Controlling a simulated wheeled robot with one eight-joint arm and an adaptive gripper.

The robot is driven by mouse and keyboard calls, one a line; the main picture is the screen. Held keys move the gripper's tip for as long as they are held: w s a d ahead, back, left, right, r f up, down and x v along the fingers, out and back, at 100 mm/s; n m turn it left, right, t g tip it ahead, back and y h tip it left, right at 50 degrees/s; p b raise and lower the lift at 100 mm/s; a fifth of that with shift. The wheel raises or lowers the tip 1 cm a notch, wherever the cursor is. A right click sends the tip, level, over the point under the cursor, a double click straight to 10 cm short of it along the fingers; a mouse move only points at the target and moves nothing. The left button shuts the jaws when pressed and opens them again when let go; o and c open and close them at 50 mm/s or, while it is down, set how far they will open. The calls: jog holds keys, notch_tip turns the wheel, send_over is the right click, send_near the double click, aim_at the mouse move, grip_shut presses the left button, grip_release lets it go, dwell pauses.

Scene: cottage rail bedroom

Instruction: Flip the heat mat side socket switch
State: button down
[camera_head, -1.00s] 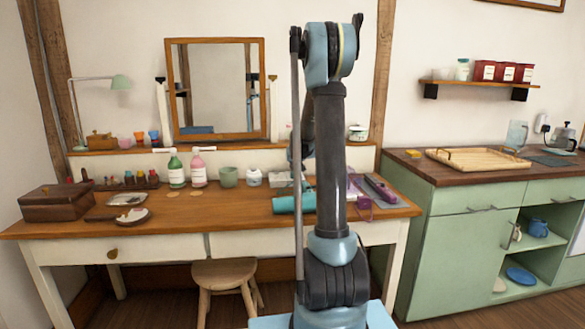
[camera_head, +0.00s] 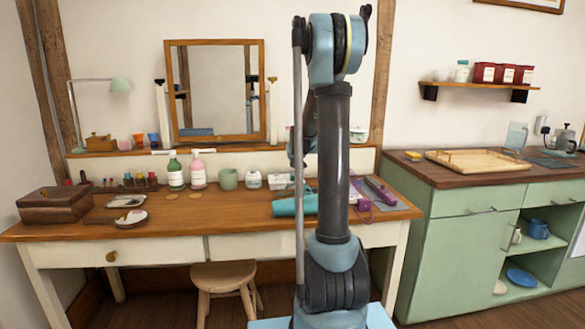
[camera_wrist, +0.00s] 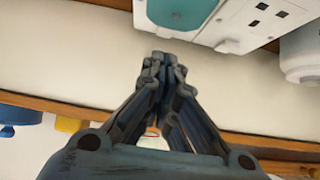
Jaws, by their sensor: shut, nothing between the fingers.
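A white socket unit (camera_wrist: 240,30) with dark pin holes is at the top right of the wrist view. A teal piece (camera_wrist: 182,12) in a white surround joins its left side. A small raised detail near the socket's lower edge may be a switch; I cannot tell its position. My gripper (camera_wrist: 161,62) is shut and empty, its tips below the teal piece in the picture; I cannot tell whether they touch anything. A grey mat (camera_head: 396,204) lies at the dressing table's right end, beside a purple styling tool (camera_head: 380,190).
The dressing table (camera_head: 240,222) holds a teal roll (camera_head: 288,206), a green bottle (camera_head: 175,172), a pink bottle (camera_head: 198,173) and a wooden box (camera_head: 54,203). A mirror (camera_head: 215,90) stands behind. A stool (camera_head: 224,275) is in front. A green cabinet (camera_head: 462,255) stands right.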

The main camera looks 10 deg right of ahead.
jog(key=shift+f+v, duration=0.2)
jog(key=shift+v, duration=1.6)
jog(key=shift+s, duration=0.25)
jog(key=shift+s, duration=0.1)
jog(key=s+a, duration=0.1)
jog(key=s, duration=0.8)
jog(key=s+a+g, duration=0.1)
jog(key=s, duration=0.9)
jog(key=s+a+r+g, duration=0.1)
jog(key=s, duration=0.8)
jog(key=shift+s+a, duration=0.2)
jog(key=shift+a, duration=0.1)
jog(key=s+f+g, duration=0.2)
jog(key=s+f, duration=0.5)
jog(key=s, duration=0.4)
jog(key=s+f+g, duration=0.3)
jog(key=s+f, duration=0.4)
jog(key=s, duration=0.4)
jog(key=shift+s+a+n+g, duration=0.2)
jog(key=shift+a+n+g, duration=0.1)
